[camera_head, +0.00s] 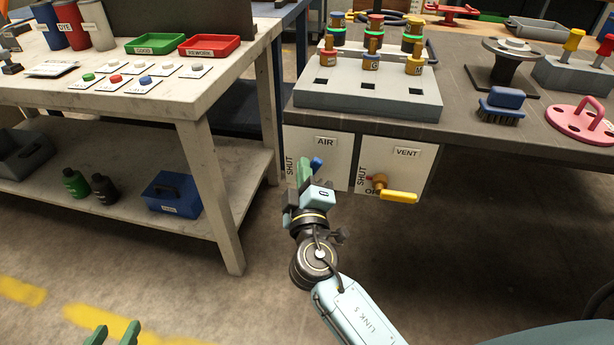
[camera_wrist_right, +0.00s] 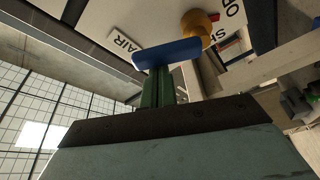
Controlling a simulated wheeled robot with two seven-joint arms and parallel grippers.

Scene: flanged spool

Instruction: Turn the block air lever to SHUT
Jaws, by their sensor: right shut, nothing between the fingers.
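The air panel (camera_head: 338,172), labelled AIR with SHUT at its left edge, is on the front of the grey block's bench. Its blue lever (camera_head: 317,163) is mostly hidden by my right gripper (camera_head: 305,165) in the head view. In the right wrist view the blue lever (camera_wrist_right: 167,53) extends left from a brass hub (camera_wrist_right: 195,24). The green fingers of my right gripper (camera_wrist_right: 158,85) are shut and empty, their tips at the lever's side, seemingly touching it. My left gripper (camera_head: 113,335) shows only two spread green fingertips at the bottom left.
The VENT panel (camera_head: 408,160) beside it has a yellow lever (camera_head: 398,196) pointing right. The grey block (camera_head: 368,92) with brass fittings stands on the bench above. A white workbench (camera_head: 150,95) stands left. Open floor lies in front of the panels.

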